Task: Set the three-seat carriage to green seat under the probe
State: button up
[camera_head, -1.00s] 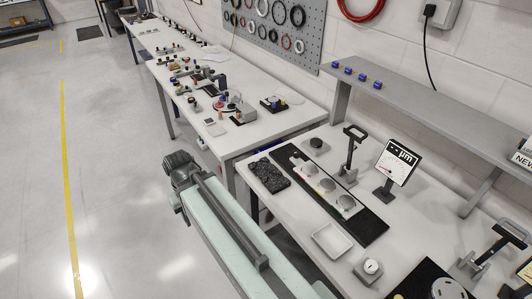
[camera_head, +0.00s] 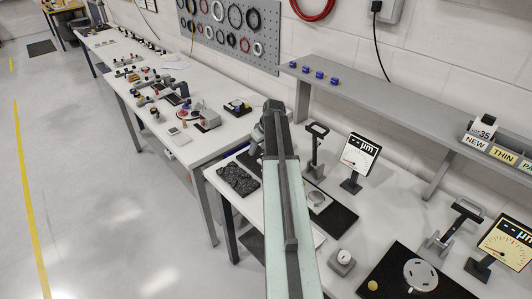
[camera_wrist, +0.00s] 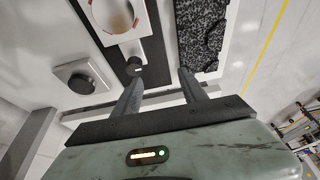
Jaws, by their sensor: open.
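The carriage (camera_head: 318,203) is a light plate on a black base (camera_head: 342,220); in the head view my arm hides most of it, and one round seat shows. In the wrist view, the carriage (camera_wrist: 147,21) carries a round seat with red marks at the top edge, and a dark knob (camera_wrist: 135,67) at its near end. My gripper (camera_wrist: 161,73) is open and empty, with the knob close to its left fingertip; contact cannot be told. The probe stand (camera_head: 316,150) stands behind the carriage. The green seat and what lies under the probe tip are hidden.
A speckled black block (camera_head: 238,178) lies left of the base; it shows right of my gripper in the wrist view (camera_wrist: 200,35). A dark-topped grey block (camera_wrist: 80,78) is at left there. A gauge display (camera_head: 360,153) and another small block (camera_head: 343,261) stand right of my arm.

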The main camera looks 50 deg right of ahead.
jog(key=s+d, duration=0.2)
jog(key=d, duration=0.3)
jog(key=b+x, duration=0.6)
jog(key=x, duration=0.1)
jog(key=shift+w+b, duration=0.15)
jog(key=shift+b, duration=0.2)
jog(key=shift+w+f+b, duration=0.3)
jog(key=shift+f+b, duration=0.05)
jog(key=shift+r, duration=0.1)
grip_shut()
dwell(0.4)
